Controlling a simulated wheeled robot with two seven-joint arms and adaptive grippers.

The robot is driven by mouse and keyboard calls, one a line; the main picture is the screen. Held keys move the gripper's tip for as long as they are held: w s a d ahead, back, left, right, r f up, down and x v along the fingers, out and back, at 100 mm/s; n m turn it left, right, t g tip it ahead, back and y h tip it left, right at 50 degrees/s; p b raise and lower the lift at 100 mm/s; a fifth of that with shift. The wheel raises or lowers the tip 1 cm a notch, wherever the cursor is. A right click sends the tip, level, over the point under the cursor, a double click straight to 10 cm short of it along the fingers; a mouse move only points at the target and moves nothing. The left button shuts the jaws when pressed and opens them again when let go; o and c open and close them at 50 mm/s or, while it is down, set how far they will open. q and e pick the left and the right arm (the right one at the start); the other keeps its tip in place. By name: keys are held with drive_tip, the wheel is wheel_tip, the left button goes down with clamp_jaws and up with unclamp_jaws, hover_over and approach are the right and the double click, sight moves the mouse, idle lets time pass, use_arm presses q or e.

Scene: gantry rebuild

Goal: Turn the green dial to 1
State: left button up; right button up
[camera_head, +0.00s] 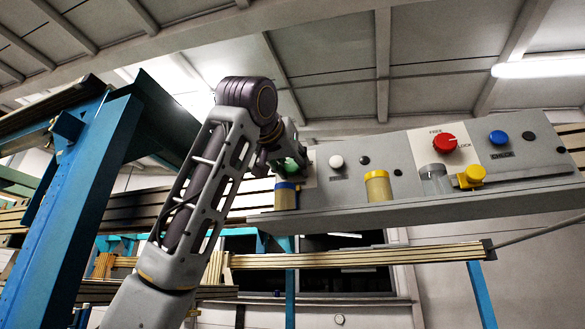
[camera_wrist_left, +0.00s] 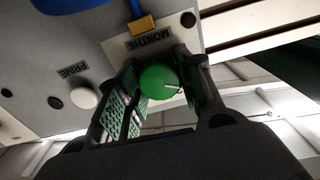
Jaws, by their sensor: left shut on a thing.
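The green dial (camera_wrist_left: 158,80) is round, with a pale pointer mark near its edge, on a light plate (camera_wrist_left: 145,45) lettered MONTHS. My left gripper (camera_wrist_left: 163,78) is shut on the dial, one finger on each side of it in the left wrist view. In the head view the left gripper (camera_head: 287,160) is at the left end of the grey panel (camera_head: 365,213), and mostly hides the dial there. The figures around the dial are covered or too small to read, so its setting cannot be told. My right gripper is in neither view.
Along the panel are a white button (camera_head: 336,161), a red dial (camera_head: 444,142), a blue button (camera_head: 498,137) and a yellow part (camera_head: 471,176). A blue post (camera_head: 68,195) rises at the left.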

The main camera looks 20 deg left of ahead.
use_arm(q)
drive_tip(key=shift+n, duration=0.6)
drive_tip(key=o, duration=1)
drive_tip(key=shift+o, duration=0.2)
drive_tip(key=shift+s, duration=0.1)
drive_tip(key=s, duration=1.2)
drive_tip(key=shift+a, duration=0.2)
drive_tip(key=shift+w, duration=0.1)
